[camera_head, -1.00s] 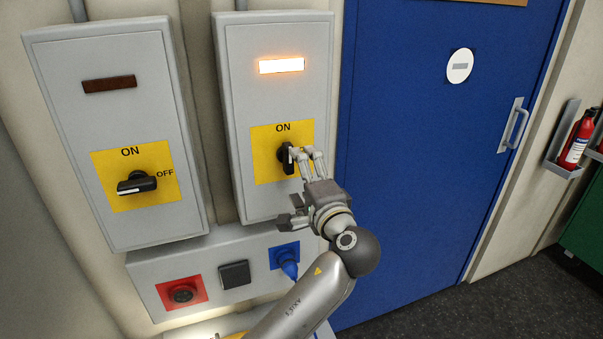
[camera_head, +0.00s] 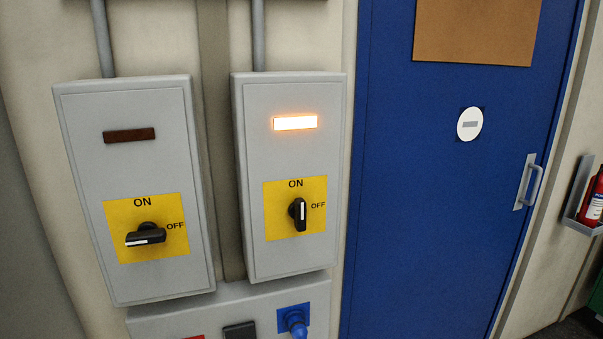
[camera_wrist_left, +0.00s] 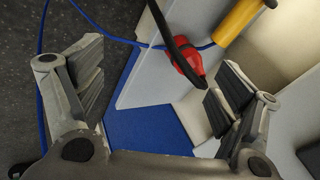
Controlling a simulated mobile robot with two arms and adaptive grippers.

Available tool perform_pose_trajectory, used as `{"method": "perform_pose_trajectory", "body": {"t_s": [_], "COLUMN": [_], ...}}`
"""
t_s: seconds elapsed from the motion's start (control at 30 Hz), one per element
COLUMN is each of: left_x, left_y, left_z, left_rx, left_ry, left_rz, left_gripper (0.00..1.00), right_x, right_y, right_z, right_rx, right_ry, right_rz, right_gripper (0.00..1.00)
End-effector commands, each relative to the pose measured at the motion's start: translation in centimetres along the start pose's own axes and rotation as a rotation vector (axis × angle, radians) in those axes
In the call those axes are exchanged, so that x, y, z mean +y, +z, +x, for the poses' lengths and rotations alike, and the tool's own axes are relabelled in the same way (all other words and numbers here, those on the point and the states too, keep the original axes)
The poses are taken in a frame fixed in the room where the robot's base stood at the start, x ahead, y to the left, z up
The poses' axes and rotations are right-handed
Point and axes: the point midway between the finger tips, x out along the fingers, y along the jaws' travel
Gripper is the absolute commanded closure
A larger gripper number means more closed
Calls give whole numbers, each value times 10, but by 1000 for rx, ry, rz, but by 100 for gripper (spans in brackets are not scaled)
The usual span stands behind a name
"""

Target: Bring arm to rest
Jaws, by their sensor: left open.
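In the head view no arm or gripper shows. My left gripper (camera_wrist_left: 160,95) shows in the left wrist view, its fingers wide apart with nothing between the pads. Beyond the fingers are a red plug (camera_wrist_left: 188,62) on a black cable and a yellow cylindrical thing (camera_wrist_left: 238,18). In the head view the right switch box has its black knob (camera_head: 298,212) upright, pointing to ON, and its lamp (camera_head: 295,123) glows. The left switch box has its knob (camera_head: 146,236) lying sideways toward OFF, and its lamp (camera_head: 129,135) is dark.
A lower socket panel (camera_head: 240,303) holds a blue plug (camera_head: 296,320). A blue door (camera_head: 430,220) with a handle (camera_head: 528,183) stands to the right, and a fire extinguisher (camera_head: 593,200) hangs beyond it. A blue cable (camera_wrist_left: 110,38) crosses the wrist view.

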Motion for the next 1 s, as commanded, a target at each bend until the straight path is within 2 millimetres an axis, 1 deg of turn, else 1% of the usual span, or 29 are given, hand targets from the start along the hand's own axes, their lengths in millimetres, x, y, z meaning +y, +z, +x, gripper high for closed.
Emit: {"method": "perform_pose_trajectory", "body": {"t_s": [0.03, 0.07, 0.1, 0.13, 0.17, 0.2, 0.27, 0.3, 0.37, 0.4, 0.5, 0.6, 0.7, 0.8, 1.0], "left_x": [31, 46, 67, 83, 99, 120, 151, 170, 200, 218, 257, 284, 300, 308, 308], "left_y": [33, 49, 71, 88, 105, 128, 162, 186, 221, 244, 295, 334, 358, 370, 371], "left_z": [10, 14, 18, 21, 22, 24, 22, 20, 14, 9, -6, -21, -32, -38, -38], "left_rx": [-26, -36, -50, -63, -76, -96, -126, -149, -186, -210, -268, -316, -347, -362, -363], "left_ry": [52, 79, 113, 138, 161, 191, 231, 254, 284, 300, 324, 333, 333, 331, 331], "left_rz": [-46, -77, -121, -153, -187, -235, -307, -356, -433, -481, -597, -686, -745, -774, -777], "left_gripper": [12, 12, 12, 12, 12, 12, 12, 12, 12, 12, 12, 12, 12, 12, 12], "right_x": [0, 0, 0, 0, 0, 0, 0, 0, 0, 0, 0, -1, -1, -1, -1], "right_y": [0, 0, 0, 0, 1, 1, 1, 1, 1, 1, 2, 2, 2, 2, 2], "right_z": [3, 4, 5, 6, 7, 8, 10, 11, 12, 14, 16, 17, 18, 19, 19], "right_rx": [0, 0, 0, 0, 0, 0, 0, 0, 0, 0, 0, 0, 0, 0, 0], "right_ry": [0, 0, 0, 0, 0, 0, 0, 0, 0, 0, 0, 0, 0, 0, 0], "right_rz": [0, 0, 0, 0, 0, 0, 0, 0, 0, 0, 0, 0, 0, 0, 0], "right_gripper": [36, 36, 36, 36, 36, 36, 36, 36, 36, 36, 36, 36, 36, 36, 36]}}
